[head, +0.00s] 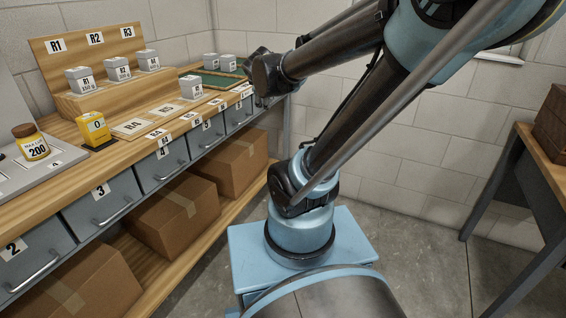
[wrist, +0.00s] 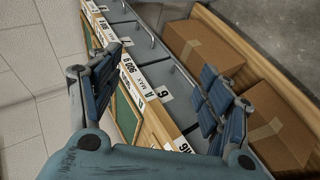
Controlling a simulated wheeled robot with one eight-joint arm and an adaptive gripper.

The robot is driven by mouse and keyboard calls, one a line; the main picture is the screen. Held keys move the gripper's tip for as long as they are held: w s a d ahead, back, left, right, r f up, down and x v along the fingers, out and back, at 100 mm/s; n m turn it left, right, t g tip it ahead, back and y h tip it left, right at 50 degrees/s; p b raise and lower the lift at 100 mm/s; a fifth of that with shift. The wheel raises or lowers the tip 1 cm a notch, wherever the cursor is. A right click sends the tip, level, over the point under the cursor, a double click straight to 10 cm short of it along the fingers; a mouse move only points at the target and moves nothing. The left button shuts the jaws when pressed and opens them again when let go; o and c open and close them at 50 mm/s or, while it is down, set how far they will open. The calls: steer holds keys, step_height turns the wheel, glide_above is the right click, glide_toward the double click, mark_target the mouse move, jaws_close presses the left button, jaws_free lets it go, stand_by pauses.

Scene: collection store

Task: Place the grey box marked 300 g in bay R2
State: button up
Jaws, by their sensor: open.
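Several small grey boxes with white labels stand on the bench in the head view. One (head: 80,82) is below the R1 sign, one (head: 117,69) below the R2 sign (head: 95,39), and one (head: 148,61) below R3. Another box (head: 190,88) stands on the lower step, right of the R5 plate. Two more (head: 211,62) (head: 228,63) stand at the green mat. The weight marks are too small to read surely, so I cannot tell which is 300 g. My gripper (head: 262,78) is at the bench's far right end, open and empty; its spread fingers show in the wrist view (wrist: 163,82).
A yellow device (head: 95,131) reading 0 and a jar (head: 31,143) marked 200 stand at the left. The green mat (head: 205,79) has a wooden rim. Numbered grey drawers (head: 160,166) line the bench front, with cartons (head: 227,163) below. A second table stands at right.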

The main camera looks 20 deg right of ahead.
steer(key=s+f+m+g+y, duration=0.1)
steer(key=s+f+m+g, duration=0.3)
steer(key=s, duration=0.8)
steer(key=s+f+m+g+y, duration=0.1)
steer(key=s+f+m+g, duration=0.3)
steer(key=s+f+m, duration=0.3)
steer(key=s+f, duration=0.3)
steer(key=s, duration=0.2)
steer(key=shift+m+y, duration=0.4)
steer(key=shift+w+f, duration=0.1)
steer(key=shift+w+f, duration=0.2)
steer(key=shift+w, duration=0.25)
